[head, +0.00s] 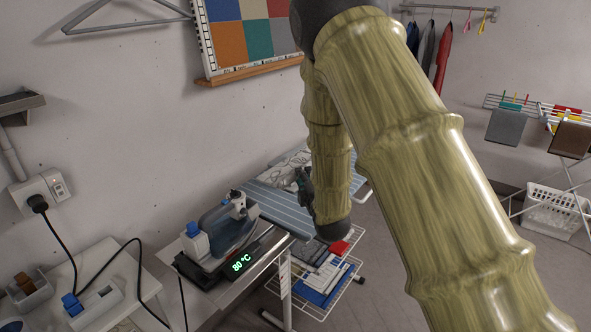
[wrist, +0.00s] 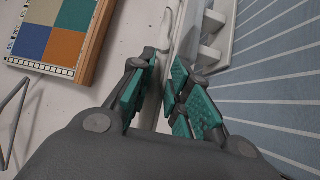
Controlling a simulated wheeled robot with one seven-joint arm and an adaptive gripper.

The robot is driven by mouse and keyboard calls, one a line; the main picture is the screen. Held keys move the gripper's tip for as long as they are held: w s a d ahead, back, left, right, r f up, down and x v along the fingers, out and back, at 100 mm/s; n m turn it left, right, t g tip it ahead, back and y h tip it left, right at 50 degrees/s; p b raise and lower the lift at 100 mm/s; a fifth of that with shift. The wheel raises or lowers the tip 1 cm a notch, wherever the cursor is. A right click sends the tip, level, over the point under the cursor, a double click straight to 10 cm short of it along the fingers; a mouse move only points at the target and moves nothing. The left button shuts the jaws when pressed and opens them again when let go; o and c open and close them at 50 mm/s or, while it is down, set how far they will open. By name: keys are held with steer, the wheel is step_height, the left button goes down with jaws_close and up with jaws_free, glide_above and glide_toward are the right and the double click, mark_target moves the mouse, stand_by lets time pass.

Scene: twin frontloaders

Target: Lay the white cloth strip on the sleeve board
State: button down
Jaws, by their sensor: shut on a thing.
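My gripper (head: 304,188) is low over the blue striped ironing board (head: 283,204), partly hidden by my arm. In the wrist view its teal-padded fingers (wrist: 161,88) are close together on a thin pale thing, which looks like the white cloth strip (wrist: 165,36) seen nearly edge-on. The strip's full shape does not show. A pale patterned surface (head: 290,163) lies at the far part of the board, behind the gripper; I cannot tell for sure whether it is the sleeve board.
A blue iron (head: 228,228) stands on a dark base reading 80 °C (head: 242,262), left of the board. A wire shelf with folded cloths (head: 322,283) is below. The wall with the colour chart (head: 247,36) is close behind. A white basket (head: 553,207) stands at right.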

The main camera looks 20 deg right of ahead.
mark_target(298, 163)
steer(key=w+p, duration=0.1)
steer(key=w, duration=0.5)
steer(key=w+f+p, duration=0.1)
steer(key=w, duration=0.2)
steer(key=shift+w+d+p, duration=0.2)
steer(key=shift+d+p, duration=0.1)
steer(key=shift+d, duration=0.1)
steer(key=shift+w+f, duration=0.25)
steer(key=shift+w, duration=0.05)
steer(key=shift+s+f+p, duration=0.1)
steer(key=shift+f+p, duration=0.15)
steer(key=shift+p, duration=0.15)
step_height(298, 163, down, 3)
steer(key=shift+r+p, duration=0.15)
steer(key=shift+p, duration=0.35)
steer(key=shift+a, duration=0.1)
steer(key=c, duration=1.3)
jaws_free()
steer(key=shift+c, duration=0.2)
